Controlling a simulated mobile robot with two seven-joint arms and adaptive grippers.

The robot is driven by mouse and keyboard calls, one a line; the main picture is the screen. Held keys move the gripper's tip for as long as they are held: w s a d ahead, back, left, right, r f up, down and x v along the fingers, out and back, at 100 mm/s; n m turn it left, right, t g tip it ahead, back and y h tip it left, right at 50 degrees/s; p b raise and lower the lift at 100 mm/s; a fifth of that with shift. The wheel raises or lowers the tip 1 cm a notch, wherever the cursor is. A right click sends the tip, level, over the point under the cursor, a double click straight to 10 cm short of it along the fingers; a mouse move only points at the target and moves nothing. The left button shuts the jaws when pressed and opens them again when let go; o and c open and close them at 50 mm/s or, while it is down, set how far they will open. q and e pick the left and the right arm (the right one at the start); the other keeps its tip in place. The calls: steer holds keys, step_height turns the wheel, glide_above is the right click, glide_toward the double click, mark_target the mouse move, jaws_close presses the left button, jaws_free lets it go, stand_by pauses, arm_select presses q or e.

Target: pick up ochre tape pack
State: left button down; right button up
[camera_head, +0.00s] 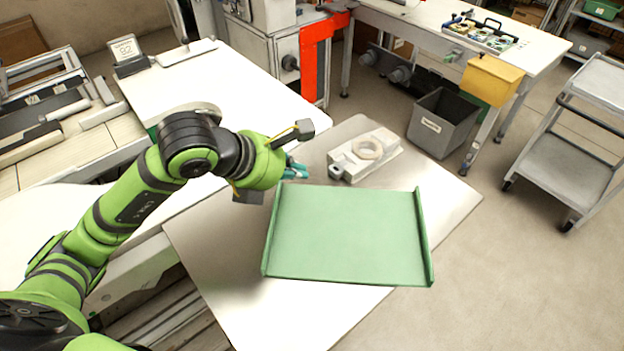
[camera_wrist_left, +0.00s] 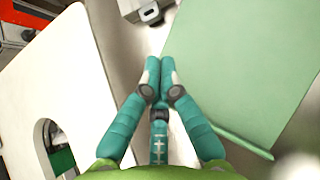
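I cannot make out a clearly ochre tape pack. A pale beige ring (camera_head: 367,149) lies on a white block-like device (camera_head: 388,163) at the back of the grey table, and I cannot tell whether it is the pack. My left gripper (camera_head: 298,170) is just left of that device and above the table, near the back left corner of a green tray. In the left wrist view its two teal fingers (camera_wrist_left: 159,66) are together with nothing between them. The device's edge shows at the top of the left wrist view (camera_wrist_left: 146,10). My right gripper is not in view.
The empty green tray (camera_head: 345,235) with raised side walls covers the table's middle; it also shows in the left wrist view (camera_wrist_left: 240,70). A white table (camera_head: 225,95) stands to the left.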

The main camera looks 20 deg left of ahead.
arm_select(q)
steer(key=p+x, duration=0.2)
steer(key=x, duration=0.6)
steer(key=shift+w+d+f, duration=0.2)
steer(key=shift+w+f, duration=0.05)
steer(key=shift+f, duration=0.05)
